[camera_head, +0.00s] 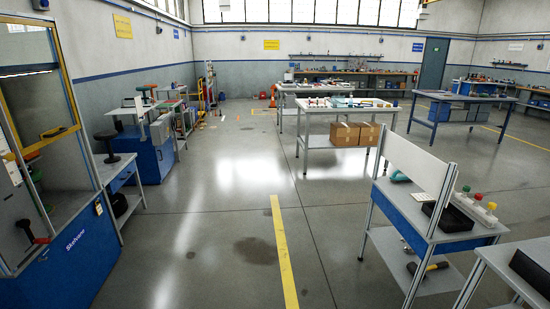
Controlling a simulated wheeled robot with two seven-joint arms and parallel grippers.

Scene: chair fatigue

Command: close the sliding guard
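A machine with a blue base (75,262) labelled "Skelvano" stands at the far left, partly cut off by the picture edge. A yellow-framed clear guard (66,75) is at the upper part of its front. I cannot tell the guard's full travel. Neither of my grippers is in view.
A blue-and-grey bench (120,178) stands right beside the machine. A bench with a white back panel (420,166) is at the right. A table with cardboard boxes (345,133) stands farther back. The grey floor with a yellow line (283,250) is clear in the middle.

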